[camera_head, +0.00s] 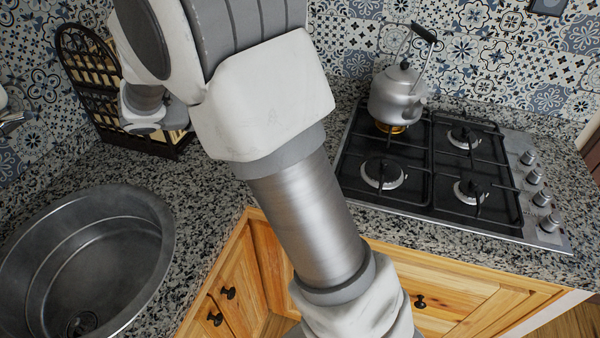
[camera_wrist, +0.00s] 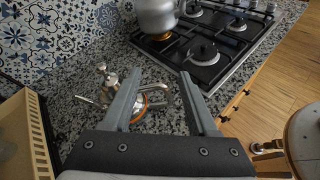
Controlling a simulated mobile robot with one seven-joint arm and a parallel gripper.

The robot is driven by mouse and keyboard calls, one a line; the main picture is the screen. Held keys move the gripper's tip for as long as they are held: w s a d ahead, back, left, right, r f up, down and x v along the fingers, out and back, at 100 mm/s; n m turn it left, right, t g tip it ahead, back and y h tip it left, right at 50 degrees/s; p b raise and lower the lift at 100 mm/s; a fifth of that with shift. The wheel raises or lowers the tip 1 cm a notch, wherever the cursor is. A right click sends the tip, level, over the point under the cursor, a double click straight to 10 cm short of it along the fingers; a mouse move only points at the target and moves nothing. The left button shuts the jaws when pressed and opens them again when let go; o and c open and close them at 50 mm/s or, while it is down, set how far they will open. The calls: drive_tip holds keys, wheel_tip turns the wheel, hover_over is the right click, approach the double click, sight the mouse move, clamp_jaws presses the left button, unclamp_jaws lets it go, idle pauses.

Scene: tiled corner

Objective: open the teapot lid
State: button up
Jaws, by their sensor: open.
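A silver metal kettle (camera_head: 397,97), the only clear teapot, stands upright on the back left burner of the stove. Its lid (camera_head: 403,75) with a dark knob sits on top, under a raised handle with a black grip. In the wrist view the kettle's lower body (camera_wrist: 155,14) shows at the top edge and its lid is out of frame. My gripper (camera_wrist: 158,76) is open, its two fingers apart, over the counter and short of the kettle. A shiny metal item with an orange ring (camera_wrist: 150,98) shows between and beside the fingers; I cannot tell what it is.
The stove (camera_head: 440,170) has black grates and several knobs at right; an orange glow shows under the kettle. A round sink (camera_head: 150,215) is at left. A dark arched rack (camera_head: 75,45) stands against the tiled wall. Speckled counter lies between.

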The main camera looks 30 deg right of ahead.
drive_tip(key=s+a+r+m+t+y+p, duration=0.1)
drive_tip(key=s+r+m+y, duration=0.1)
drive_tip(key=s+m+y, duration=0.4)
drive_tip(key=s+a+r+m+t+y+p, duration=0.1)
drive_tip(key=s+m+y, duration=0.5)
drive_tip(key=s, duration=1.1)
drive_tip(key=shift+s+a+r+m+t, duration=0.35)
drive_tip(key=shift+a+r+m, duration=0.4)
drive_tip(key=shift+m, duration=0.65)
drive_tip(key=shift+w+d, duration=0.15)
drive_tip(key=shift+w, duration=0.05)
